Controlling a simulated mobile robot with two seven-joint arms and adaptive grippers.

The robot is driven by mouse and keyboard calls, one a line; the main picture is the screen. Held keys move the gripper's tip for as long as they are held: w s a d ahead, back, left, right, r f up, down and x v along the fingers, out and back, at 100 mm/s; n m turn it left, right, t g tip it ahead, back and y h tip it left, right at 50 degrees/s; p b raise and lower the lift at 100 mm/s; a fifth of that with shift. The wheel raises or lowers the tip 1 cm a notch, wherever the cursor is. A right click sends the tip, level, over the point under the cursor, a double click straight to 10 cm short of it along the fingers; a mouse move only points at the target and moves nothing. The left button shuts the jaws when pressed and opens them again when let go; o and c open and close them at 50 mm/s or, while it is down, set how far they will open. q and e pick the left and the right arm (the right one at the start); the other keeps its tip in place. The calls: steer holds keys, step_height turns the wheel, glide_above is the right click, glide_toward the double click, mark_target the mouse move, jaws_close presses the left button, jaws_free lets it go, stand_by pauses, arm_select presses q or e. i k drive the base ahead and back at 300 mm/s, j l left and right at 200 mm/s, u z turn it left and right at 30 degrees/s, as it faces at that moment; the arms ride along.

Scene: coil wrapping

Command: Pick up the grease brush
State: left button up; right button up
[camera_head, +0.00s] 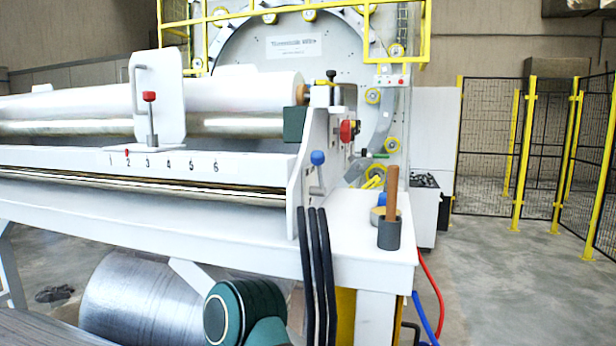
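A brown wooden handle (392,190), which looks like the grease brush, stands upright in a dark grey cup (388,234). The cup hides its lower end, so I cannot see bristles. The cup stands near the right front corner of the white machine's end shelf (350,235). Neither of my grippers shows. A dark green rounded joint at the bottom centre looks like part of my own arm; its gripper is out of view.
A low round tin (378,214) sits just behind and left of the cup. A blue-knobbed lever (318,158) and several black hoses (318,270) are left of the shelf. Red and blue hoses (432,280) hang at right. Open floor (500,270) lies right, before yellow-post fencing (530,150).

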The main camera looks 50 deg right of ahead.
mark_target(393, 175)
steer(key=z, duration=2.15)
